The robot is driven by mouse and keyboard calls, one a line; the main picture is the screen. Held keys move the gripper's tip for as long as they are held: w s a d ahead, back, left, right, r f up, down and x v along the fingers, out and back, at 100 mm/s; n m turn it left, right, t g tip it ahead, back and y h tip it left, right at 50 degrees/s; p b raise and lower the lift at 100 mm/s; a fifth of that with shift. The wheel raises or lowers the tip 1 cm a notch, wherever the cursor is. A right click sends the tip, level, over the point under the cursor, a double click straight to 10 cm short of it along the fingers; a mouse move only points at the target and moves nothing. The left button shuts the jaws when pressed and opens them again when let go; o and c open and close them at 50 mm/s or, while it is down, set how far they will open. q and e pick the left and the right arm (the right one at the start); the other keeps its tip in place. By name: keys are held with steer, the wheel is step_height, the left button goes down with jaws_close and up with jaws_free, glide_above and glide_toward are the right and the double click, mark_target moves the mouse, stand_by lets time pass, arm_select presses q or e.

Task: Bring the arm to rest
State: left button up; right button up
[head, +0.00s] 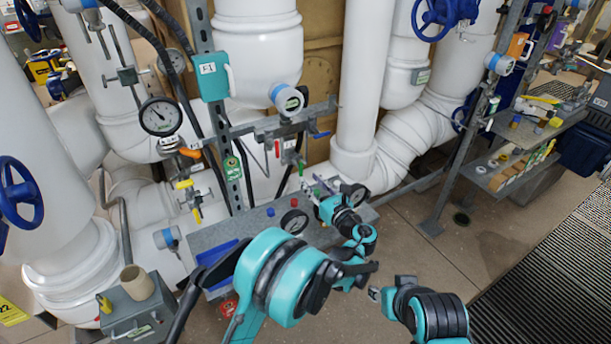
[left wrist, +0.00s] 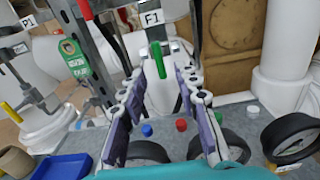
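My left gripper (head: 314,186) is over the grey bench (head: 215,234), in front of the pipework. In the left wrist view its two fingers (left wrist: 161,74) are spread apart, with nothing seen held between them. A green handle (left wrist: 158,60) on the pipework shows between the fingertips; I cannot tell whether they touch it. A red handle (left wrist: 85,9) hangs at the upper left of that view. My right gripper (head: 375,294) is low in the head view, to the right of the left arm and away from the bench. It is small and partly hidden, so its opening is unclear.
Black round gauges (head: 294,222), a red cap (left wrist: 181,125), a blue cap (left wrist: 147,130) and a blue tray (left wrist: 62,167) lie on the bench. A grey box (head: 140,308) with a beige cup stands lower left. A shelf rack (head: 510,165) stands right. Floor between is clear.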

arm_select(q)
steer(key=shift+s+d, duration=0.15)
steer(key=shift+s, duration=0.15)
steer(key=s+a+r+n+g+h, duration=0.1)
steer(key=s+a+r+n+g, duration=0.15)
steer(key=s+a+n, duration=0.55)
steer(key=s+a+r+n+g+h, duration=0.2)
steer(key=s+a+n+g, duration=0.3)
steer(key=a, duration=0.6)
steer(key=s+f+n+h, duration=0.2)
steer(key=s+n+h, duration=0.1)
steer(key=s+n, duration=0.5)
steer(key=s+a+f+n+h, duration=0.1)
steer(key=s+f+n+h, duration=0.1)
steer(key=s+n, duration=0.7)
steer(key=s+g+h, duration=0.1)
steer(key=s, duration=0.3)
steer(key=shift+s+f, duration=0.15)
steer(key=shift+f, duration=0.15)
